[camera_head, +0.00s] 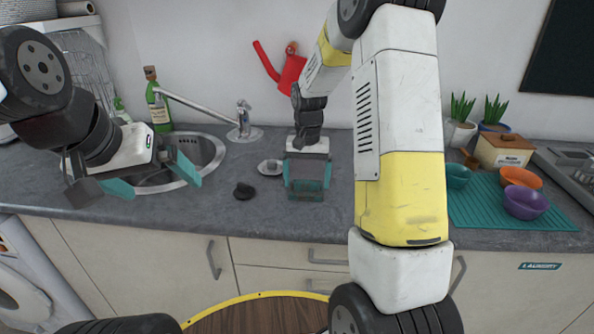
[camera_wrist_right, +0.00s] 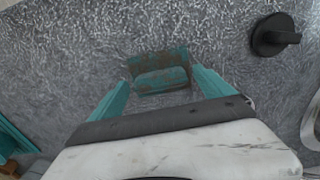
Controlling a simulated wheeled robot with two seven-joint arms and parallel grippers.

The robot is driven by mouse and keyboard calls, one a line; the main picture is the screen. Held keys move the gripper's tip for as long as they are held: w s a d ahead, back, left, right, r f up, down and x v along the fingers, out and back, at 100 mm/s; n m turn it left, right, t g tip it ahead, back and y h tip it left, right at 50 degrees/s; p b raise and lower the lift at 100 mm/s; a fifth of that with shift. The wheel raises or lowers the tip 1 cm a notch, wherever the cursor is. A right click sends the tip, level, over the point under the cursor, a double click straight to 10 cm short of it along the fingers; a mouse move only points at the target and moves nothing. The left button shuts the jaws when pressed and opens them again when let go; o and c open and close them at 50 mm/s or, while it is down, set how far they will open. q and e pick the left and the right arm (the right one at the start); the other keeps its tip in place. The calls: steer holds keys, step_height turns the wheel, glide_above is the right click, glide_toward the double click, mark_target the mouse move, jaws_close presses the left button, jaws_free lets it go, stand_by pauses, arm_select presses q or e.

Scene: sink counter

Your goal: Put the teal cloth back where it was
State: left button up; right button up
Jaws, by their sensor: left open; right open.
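The teal cloth (camera_wrist_right: 160,72) lies folded on the grey counter in the right wrist view, with brownish stains on it. In the head view it is a dark teal patch (camera_head: 306,190) between the right gripper's fingers. My right gripper (camera_head: 307,187) points down at it, open, with a teal finger on either side. In the right wrist view its fingertips (camera_wrist_right: 163,78) appear near the cloth's two ends; I cannot tell if they touch it. My left gripper (camera_head: 160,182) is open and empty, in front of the sink (camera_head: 205,160) at the left.
A black plug (camera_head: 243,191) lies left of the cloth, and a small metal disc (camera_head: 270,168) lies behind it. A teal mat (camera_head: 550,222) with bowls is at the right.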

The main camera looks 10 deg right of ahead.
mark_target(307, 180)
step_height(307, 180, up, 12)
steer(key=s+a+r+n+t+y, duration=0.1)
steer(key=s+r+n+t, duration=0.1)
steer(key=s, duration=1)
steer(key=s+a+r+n+t+y, duration=0.1)
steer(key=s+r+t, duration=0.3)
steer(key=s, duration=0.8)
steer(key=shift+r+n, duration=0.4)
steer(key=shift+r, duration=0.55)
steer(key=shift+s+a, duration=0.1)
